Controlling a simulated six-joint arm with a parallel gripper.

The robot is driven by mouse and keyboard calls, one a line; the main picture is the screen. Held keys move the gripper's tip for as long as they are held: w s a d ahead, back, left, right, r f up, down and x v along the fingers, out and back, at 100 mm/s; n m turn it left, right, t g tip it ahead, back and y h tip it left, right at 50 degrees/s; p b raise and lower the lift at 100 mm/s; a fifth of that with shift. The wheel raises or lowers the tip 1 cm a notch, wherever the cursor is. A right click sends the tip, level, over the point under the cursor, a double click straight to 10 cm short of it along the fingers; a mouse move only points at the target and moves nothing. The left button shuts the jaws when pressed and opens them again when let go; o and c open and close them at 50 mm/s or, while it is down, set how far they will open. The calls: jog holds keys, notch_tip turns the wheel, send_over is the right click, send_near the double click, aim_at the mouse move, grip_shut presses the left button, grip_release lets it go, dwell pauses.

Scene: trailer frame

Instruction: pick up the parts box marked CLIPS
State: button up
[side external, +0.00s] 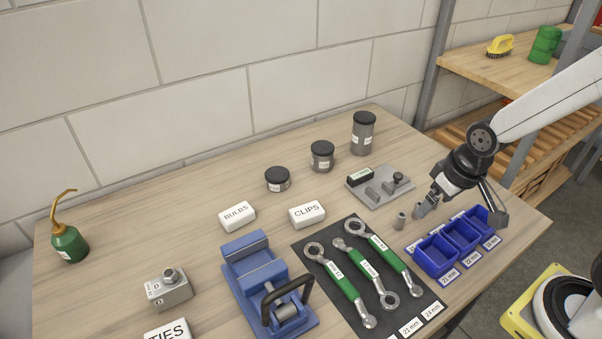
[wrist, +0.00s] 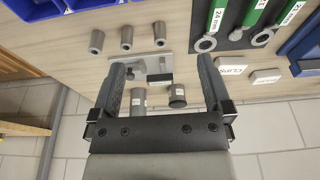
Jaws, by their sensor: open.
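The CLIPS box (side external: 307,214) is a small white box with black lettering. It lies flat on the wooden table, behind the wrenches and right of the BULBS box. In the wrist view the CLIPS box (wrist: 232,70) shows right of my fingers, its lettering upside down. My gripper (side external: 463,203) is open and empty at the right of the table, near the blue bins and well away from the box. The wrist view shows its two fingers (wrist: 161,62) spread apart with nothing held between them.
The BULBS box (side external: 238,216) sits close left of CLIPS. A blue vise (side external: 262,275) and a dark mat (side external: 325,250) with wrenches lie in front. Several dark-lidded jars (side external: 322,157) stand behind. A grey fixture plate (side external: 378,190) and blue bins (side external: 437,257) lie to the right.

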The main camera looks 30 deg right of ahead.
jog(key=shift+w, duration=0.1)
jog(key=n+g+y, duration=0.2)
jog(key=n+y, duration=0.3)
jog(key=n, duration=1.2)
send_near(306, 210)
jog(key=shift+a+f, duration=0.75)
jog(key=shift+f, duration=0.15)
jog(key=shift+x, duration=1.3)
jog(key=shift+f, duration=0.15)
jog(key=shift+h, duration=0.3)
jog(key=shift+x, duration=2.45)
jog(key=shift+d+f, duration=0.1)
jog(key=shift+d, duration=0.05)
jog(key=c, duration=1.3)
jog(key=shift+o, duration=0.2)
jog(key=shift+r, duration=0.2)
